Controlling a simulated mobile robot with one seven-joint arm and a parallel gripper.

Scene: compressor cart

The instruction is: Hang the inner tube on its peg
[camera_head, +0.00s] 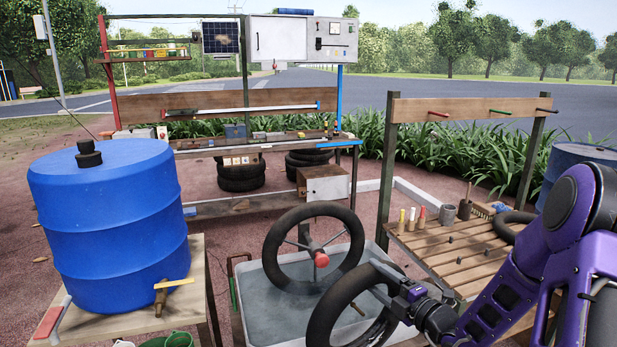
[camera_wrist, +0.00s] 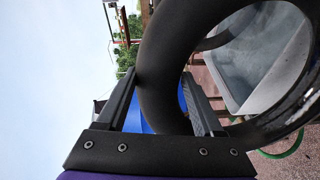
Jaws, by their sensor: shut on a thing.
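My gripper (camera_head: 377,280) is shut on a black inner tube (camera_head: 319,325), low in the front middle of the head view. In the wrist view my gripper (camera_wrist: 158,78) has the tube (camera_wrist: 158,55) passing between its two fingers. The tube is clear of the pegs, and its lower part is cut off by the head view's bottom edge. A red peg (camera_head: 438,113), a green peg (camera_head: 500,112) and a dark peg (camera_head: 544,109) stick out of a wooden board (camera_head: 470,106) at the right. I cannot tell which peg is the tube's own.
A slatted bench (camera_head: 440,240) below the pegs carries bottles, a mug (camera_head: 448,213) and another black ring (camera_head: 503,228). A blue barrel (camera_head: 110,225) stands at the left.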

